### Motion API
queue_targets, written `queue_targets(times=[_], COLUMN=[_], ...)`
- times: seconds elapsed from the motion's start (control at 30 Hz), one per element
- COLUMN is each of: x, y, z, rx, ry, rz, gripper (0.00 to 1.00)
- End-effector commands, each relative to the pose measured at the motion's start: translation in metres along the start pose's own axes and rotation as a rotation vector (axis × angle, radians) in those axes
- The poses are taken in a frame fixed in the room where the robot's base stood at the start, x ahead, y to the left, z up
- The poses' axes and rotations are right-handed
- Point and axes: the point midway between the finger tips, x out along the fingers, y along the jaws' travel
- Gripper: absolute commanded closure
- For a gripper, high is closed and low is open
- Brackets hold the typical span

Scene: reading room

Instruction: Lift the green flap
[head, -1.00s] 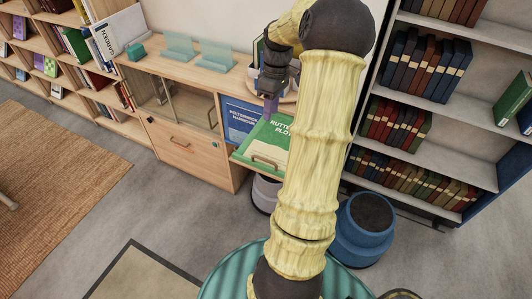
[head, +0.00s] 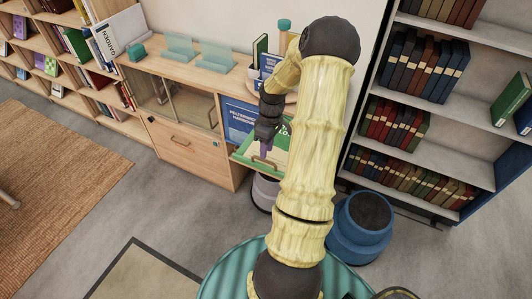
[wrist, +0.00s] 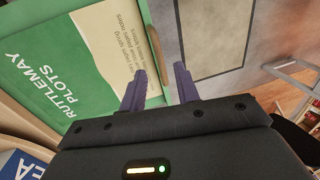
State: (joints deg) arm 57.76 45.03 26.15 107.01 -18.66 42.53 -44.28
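The green flap (head: 281,152) slopes out from the front of the wooden cabinet, with a wooden handle (head: 263,162) near its front edge. In the wrist view the green flap (wrist: 62,75) fills the left side, with white lettering and a cream panel. Its handle (wrist: 153,50) shows just past my fingertips, in line with the gap between them. My gripper (wrist: 160,72) is open and empty, its two purple fingers apart. In the head view my gripper (head: 265,151) hangs over the flap near the handle. I cannot tell whether it touches. My arm hides the flap's right part.
A blue panel (head: 240,119) is beside the flap on its left. The cabinet top (head: 160,66) carries glassy stands. A bookshelf (head: 440,115) is at the right. The floor at front left is open.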

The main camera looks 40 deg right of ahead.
Motion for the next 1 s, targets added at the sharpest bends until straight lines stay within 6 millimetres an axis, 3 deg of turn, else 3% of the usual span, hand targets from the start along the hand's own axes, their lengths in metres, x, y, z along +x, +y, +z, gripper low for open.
queue_targets(times=[0.2,0.53,0.57,0.7,1.0], x=[0.028,0.033,0.033,0.033,0.034], y=[-0.001,0.000,0.000,0.000,0.000], z=[0.000,0.000,0.000,0.000,0.000], rx=[-0.001,-0.001,-0.001,-0.001,-0.001], ry=[-0.001,0.000,0.000,0.000,0.000], rz=[-0.003,0.000,0.000,0.000,0.001], gripper=[0.68,0.68,0.70,0.98,1.00])
